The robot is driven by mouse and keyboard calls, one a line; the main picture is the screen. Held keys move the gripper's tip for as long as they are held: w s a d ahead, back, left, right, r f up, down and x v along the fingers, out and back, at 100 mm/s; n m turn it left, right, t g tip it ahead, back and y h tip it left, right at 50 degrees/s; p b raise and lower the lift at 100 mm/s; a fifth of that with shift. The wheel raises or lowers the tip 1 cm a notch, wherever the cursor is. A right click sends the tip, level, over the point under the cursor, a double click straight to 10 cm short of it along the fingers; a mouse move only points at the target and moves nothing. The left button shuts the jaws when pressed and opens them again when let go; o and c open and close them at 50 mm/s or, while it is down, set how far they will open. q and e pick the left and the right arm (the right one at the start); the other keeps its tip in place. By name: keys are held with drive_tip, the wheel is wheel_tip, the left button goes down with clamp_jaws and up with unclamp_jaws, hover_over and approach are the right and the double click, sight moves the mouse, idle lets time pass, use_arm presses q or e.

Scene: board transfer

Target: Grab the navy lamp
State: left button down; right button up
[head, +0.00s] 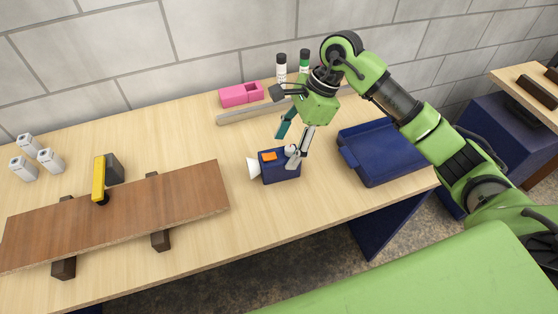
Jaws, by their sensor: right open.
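The navy lamp (282,175) is a small dark blue box with an orange patch on top and a white cone at its left end. It sits on the wooden table, right of the middle. My right gripper (291,146) is above the lamp, pointing down, with its fingers apart. One finger is at the lamp's top right and overlaps it in the picture; the other is higher, behind it. I cannot tell whether the finger touches the lamp. My left gripper is not in view.
A brown board (130,212) rests on dark supports at left, with a yellow-handled tool (99,178) by it. A blue tray (385,152) lies right of the lamp. A pink block (241,94), a grey rail (245,115) and two bottles (281,68) stand behind. White pieces (28,146) stand far left.

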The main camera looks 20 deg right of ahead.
sight(282, 154)
drive_tip(key=shift+s+a+f+p, duration=0.15)
drive_tip(key=shift+a+f+p, duration=0.15)
drive_tip(key=shift+f+p, duration=0.2)
drive_tip(key=p+x, duration=0.1)
drive_tip(key=x, duration=0.2)
drive_tip(key=shift+a+f+p, duration=0.1)
drive_tip(key=shift+f+p, duration=0.1)
drive_tip(key=shift+p, duration=0.1)
drive_tip(key=shift+a+f, duration=0.1)
drive_tip(key=shift+f, duration=0.2)
drive_tip(key=c, duration=1.3)
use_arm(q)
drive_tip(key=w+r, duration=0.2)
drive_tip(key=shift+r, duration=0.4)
use_arm(e)
drive_tip(key=shift+c, duration=0.2)
